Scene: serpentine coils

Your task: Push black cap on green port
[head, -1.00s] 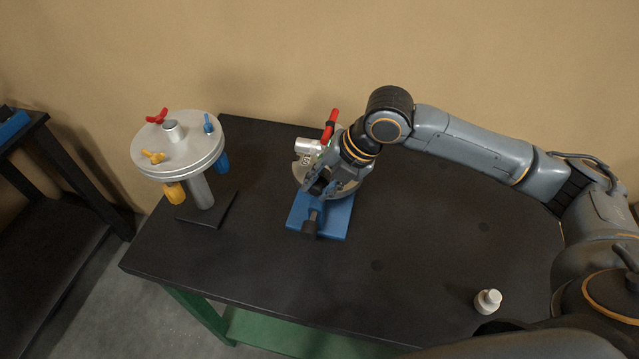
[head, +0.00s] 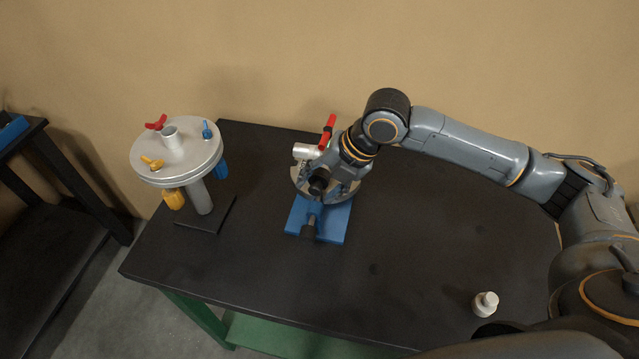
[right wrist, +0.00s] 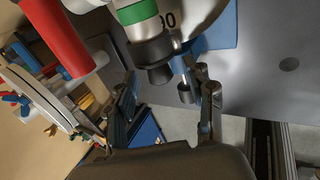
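A black cap (right wrist: 157,70) sits at the end of a metal port with a green band (right wrist: 137,12) in the right wrist view. The cap appears to be on the port's end; whether it is fully seated I cannot tell. It also shows as a dark round end in the head view (head: 317,187). My right gripper (right wrist: 167,82) is open, its two fingers apart on either side below the cap, with visible gaps. In the head view, my right gripper (head: 325,179) is over the fixture and hides part of it. My left gripper is not in view.
The fixture has a blue base (head: 332,222), a red handle (head: 328,131) and a dark-ended rod (head: 308,231) in front. A round metal stand (head: 180,176) with coloured valves stands left. A pale knob-topped object (head: 486,303) sits front right. The table's middle right is clear.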

